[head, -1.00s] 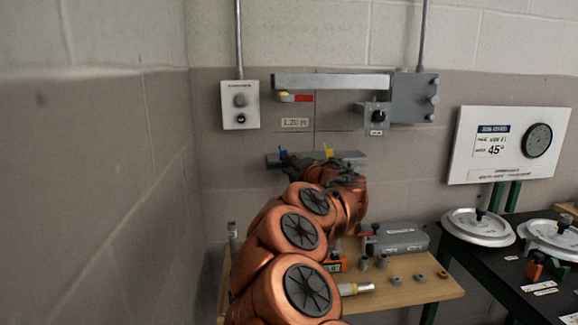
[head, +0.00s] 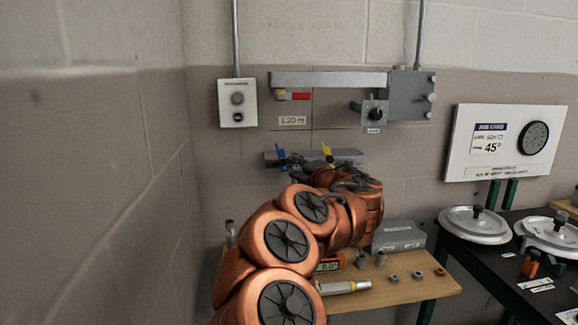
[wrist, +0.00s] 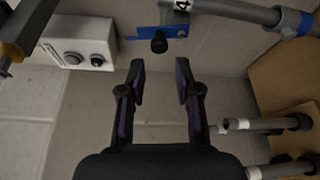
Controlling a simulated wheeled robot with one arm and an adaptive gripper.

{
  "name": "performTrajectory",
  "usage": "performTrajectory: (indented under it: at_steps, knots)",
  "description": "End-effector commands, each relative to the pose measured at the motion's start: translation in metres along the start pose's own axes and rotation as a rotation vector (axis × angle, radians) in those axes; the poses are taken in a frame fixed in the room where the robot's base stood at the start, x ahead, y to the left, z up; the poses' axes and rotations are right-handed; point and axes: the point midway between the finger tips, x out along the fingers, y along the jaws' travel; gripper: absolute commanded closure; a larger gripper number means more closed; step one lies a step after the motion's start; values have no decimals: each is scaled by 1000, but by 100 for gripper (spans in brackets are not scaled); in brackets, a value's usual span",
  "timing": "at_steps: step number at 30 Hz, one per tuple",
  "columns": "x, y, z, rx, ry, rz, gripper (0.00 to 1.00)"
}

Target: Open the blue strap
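The blue strap (wrist: 150,33) is at the top of the wrist view, by a grey pipe with a label reading 4. A black knob (wrist: 159,45) sits at its lower edge. In the head view a small blue piece, likely this strap (head: 281,153), stands at the left of the grey wall rail (head: 350,156). My gripper (wrist: 160,78) is open and empty. The strap lies just beyond its fingertips, with the knob between them in the picture and no visible contact. In the head view my arm hides most of the gripper.
A yellow piece (head: 328,153) stands on the same rail, right of the blue one. A switch box (head: 238,103) is on the wall to the left. Below, a wooden table (head: 400,292) bears a grey box (head: 398,236) and several small fittings. A wall corner is close on the left.

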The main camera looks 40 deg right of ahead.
Motion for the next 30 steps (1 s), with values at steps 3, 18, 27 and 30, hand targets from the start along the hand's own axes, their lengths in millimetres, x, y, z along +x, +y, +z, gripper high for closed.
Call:
performTrajectory:
  at_steps: [3, 18, 27, 30]
  knots:
    - [-21, 1, 0, -3, -2, 0, 67]
    - [-66, 0, 0, 0, -1, 0, 67]
    - [-66, 0, -1, -1, 1, 0, 67]
    - [-66, 0, -1, -1, 1, 0, 67]
